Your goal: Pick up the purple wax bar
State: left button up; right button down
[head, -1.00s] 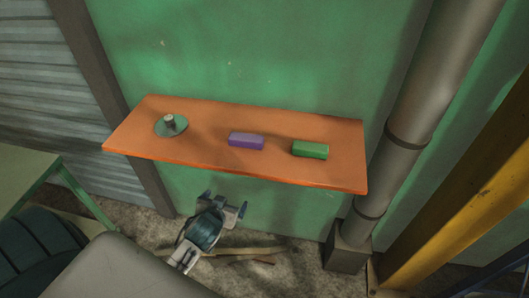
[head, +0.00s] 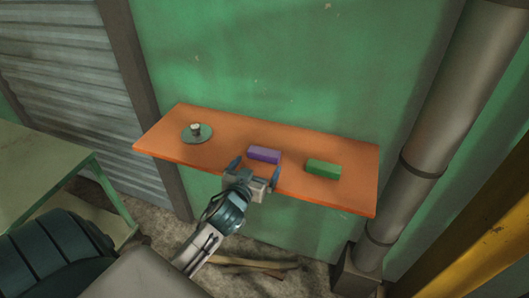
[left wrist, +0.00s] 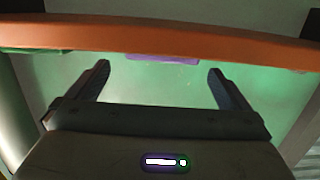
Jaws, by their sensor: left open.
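The purple wax bar (head: 264,154) lies on the orange wall shelf (head: 225,159), near its middle. In the left wrist view only a thin purple strip of the bar (left wrist: 162,57) shows past the shelf edge (left wrist: 160,38), between the fingers. My left gripper (head: 254,170) is open and empty at the shelf's front edge, just in front of the bar. Its fingers stand apart on either side of the bar's line and do not appear to touch it. The left wrist view shows the same open fingers (left wrist: 159,69). My right gripper is not seen.
A green bar (head: 323,168) lies on the shelf to the right of the purple one. A round green dish with a small object (head: 197,133) stands at the left. A grey pipe (head: 437,130) rises at the right. A green table (head: 45,175) stands at far left.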

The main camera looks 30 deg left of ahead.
aim_at(262, 156)
pick_arm(q)
jog(key=shift+w+a, duration=0.3)
jog(key=shift+w, duration=0.4)
jog(key=p+x, duration=0.2)
jog(key=x, duration=0.2)
jog(key=shift+w+a+r, duration=0.1)
jog(key=shift+w+a, duration=0.1)
jog(key=shift+w, duration=0.15)
jog(key=shift+s, duration=0.1)
jog(key=shift+c, duration=0.7)
jog(key=c, duration=0.7)
